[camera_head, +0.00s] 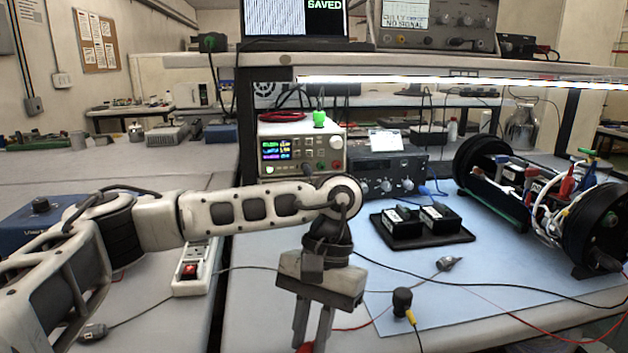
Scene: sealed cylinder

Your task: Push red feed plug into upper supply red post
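The upper supply (301,148) is a pale unit with a lit display, standing at the back of the bench. Small posts show at the lower right of its front, with a red one (336,166) near the corner; they are too small to tell apart well. My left gripper (311,338) points down at the bottom middle, in front of the supply and well below it. Its fingers stand apart, but their tips reach the frame's lower edge. A small red piece (305,348), perhaps the red feed plug, shows at the fingers, mostly cut off. My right gripper is out of view.
A dark lower unit (386,176) stands right of the supply. Two black blocks on a black tray (440,237) and an open cylinder (488,172) with wires lie on the blue mat (470,290). A black knob-like plug (402,301), loose cables and a power strip (192,270) lie nearby.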

